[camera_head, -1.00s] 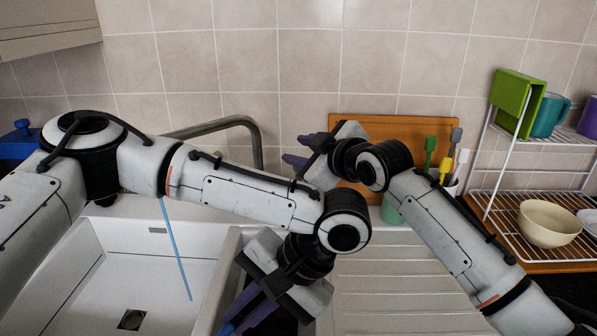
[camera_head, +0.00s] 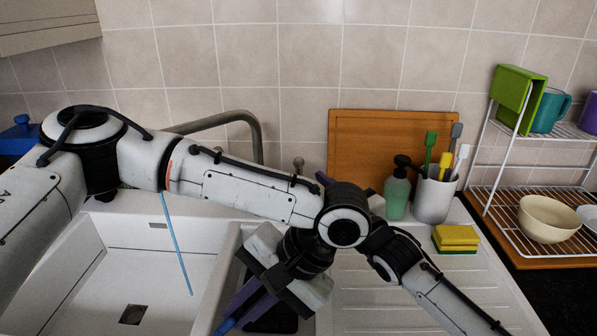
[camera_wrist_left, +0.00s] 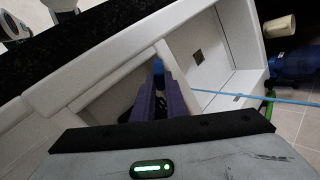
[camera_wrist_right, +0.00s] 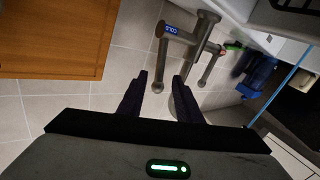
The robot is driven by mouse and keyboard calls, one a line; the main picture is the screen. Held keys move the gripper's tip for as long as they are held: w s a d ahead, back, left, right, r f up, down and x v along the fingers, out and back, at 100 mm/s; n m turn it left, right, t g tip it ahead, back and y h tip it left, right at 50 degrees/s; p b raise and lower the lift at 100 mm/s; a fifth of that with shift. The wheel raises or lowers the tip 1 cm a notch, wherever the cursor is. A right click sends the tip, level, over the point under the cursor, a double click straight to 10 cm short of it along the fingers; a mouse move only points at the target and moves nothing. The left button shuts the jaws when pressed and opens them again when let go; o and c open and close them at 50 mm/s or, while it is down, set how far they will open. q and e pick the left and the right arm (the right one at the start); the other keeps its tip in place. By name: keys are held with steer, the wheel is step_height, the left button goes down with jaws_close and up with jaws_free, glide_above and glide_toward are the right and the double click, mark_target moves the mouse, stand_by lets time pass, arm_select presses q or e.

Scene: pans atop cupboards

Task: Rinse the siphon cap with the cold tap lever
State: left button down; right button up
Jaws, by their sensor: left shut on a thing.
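My left gripper (camera_head: 246,303) points down into the small basin, its purple fingers shut on a small blue piece, seemingly the siphon cap (camera_head: 227,325). The blue piece also shows between the fingertips in the left wrist view (camera_wrist_left: 158,68). My right gripper is mostly hidden behind my left wrist in the head view. In the right wrist view its fingers (camera_wrist_right: 160,76) are apart and empty, just short of the tap. The cold tap lever (camera_wrist_right: 172,31) carries a blue COLD label. The tap spout (camera_head: 225,118) arches behind my left arm.
A soap bottle (camera_head: 396,195), a cup of brushes (camera_head: 434,200), a sponge (camera_head: 456,235) and a cutting board (camera_head: 375,135) stand right of the sink. A dish rack (camera_head: 510,230) is farther right.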

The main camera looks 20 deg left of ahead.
steer(key=x, duration=0.6)
steer(key=shift+a+f, duration=0.1)
steer(key=shift+w+a, duration=0.3)
steer(key=shift+w, duration=0.05)
jaws_close()
